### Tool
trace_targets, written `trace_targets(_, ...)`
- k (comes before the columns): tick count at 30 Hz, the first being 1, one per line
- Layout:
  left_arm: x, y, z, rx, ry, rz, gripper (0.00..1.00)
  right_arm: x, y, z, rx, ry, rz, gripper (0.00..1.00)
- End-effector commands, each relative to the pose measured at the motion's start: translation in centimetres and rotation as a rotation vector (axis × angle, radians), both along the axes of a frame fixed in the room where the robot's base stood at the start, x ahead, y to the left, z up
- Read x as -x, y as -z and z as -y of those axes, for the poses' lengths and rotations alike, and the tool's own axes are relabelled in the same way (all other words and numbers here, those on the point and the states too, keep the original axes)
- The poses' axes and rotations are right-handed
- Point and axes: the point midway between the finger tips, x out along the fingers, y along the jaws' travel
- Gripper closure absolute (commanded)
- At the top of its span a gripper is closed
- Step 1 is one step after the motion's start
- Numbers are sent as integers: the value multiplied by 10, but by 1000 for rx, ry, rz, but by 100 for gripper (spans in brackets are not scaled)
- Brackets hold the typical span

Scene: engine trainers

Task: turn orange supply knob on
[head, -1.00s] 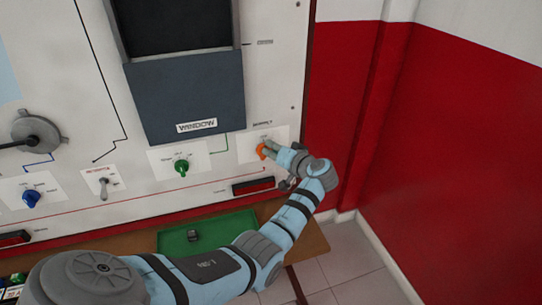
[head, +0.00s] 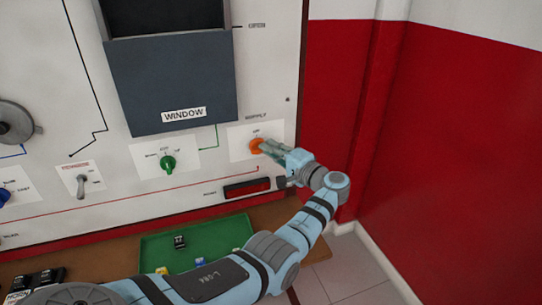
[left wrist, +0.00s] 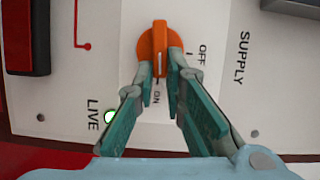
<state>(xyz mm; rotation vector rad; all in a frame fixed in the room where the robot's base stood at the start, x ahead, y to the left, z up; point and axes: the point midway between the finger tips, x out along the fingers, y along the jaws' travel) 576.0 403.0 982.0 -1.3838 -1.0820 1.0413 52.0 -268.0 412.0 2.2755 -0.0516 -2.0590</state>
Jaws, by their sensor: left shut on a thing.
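The orange supply knob (head: 256,145) is on the white panel, below the SUPPLY label, at the right of the panel in the head view. In the left wrist view the knob (left wrist: 158,42) has its long grip lying along the picture's vertical, with its lower end toward the ON label; OFF is off to its right side. My left gripper (head: 265,147) is shut on the knob, one finger on each side; its fingertips (left wrist: 160,62) partly cover the lower end. A small round lamp (left wrist: 110,117) by the LIVE label looks bright white with a green edge. My right gripper is not in view.
A green knob (head: 168,163) and a toggle switch (head: 81,186) are left of the orange knob. A green tray (head: 152,251) with small items stands below the panel. A red wall (head: 440,150) is at the right.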

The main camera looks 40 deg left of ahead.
Motion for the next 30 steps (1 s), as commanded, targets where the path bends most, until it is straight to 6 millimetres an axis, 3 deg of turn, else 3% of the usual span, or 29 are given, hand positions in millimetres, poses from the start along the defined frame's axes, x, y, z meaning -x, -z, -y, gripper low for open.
trace_targets(22, 1, 6, 0, -51, -2, -86, 100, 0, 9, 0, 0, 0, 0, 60)
trace_targets(23, 1, 6, 0, -51, -2, -86, 86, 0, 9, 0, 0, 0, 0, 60)
trace_targets(26, 1, 6, 0, -51, -2, -85, 70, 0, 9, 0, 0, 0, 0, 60)
trace_targets(30, 1, 4, 0, -53, -1, -84, 69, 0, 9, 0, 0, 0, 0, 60)
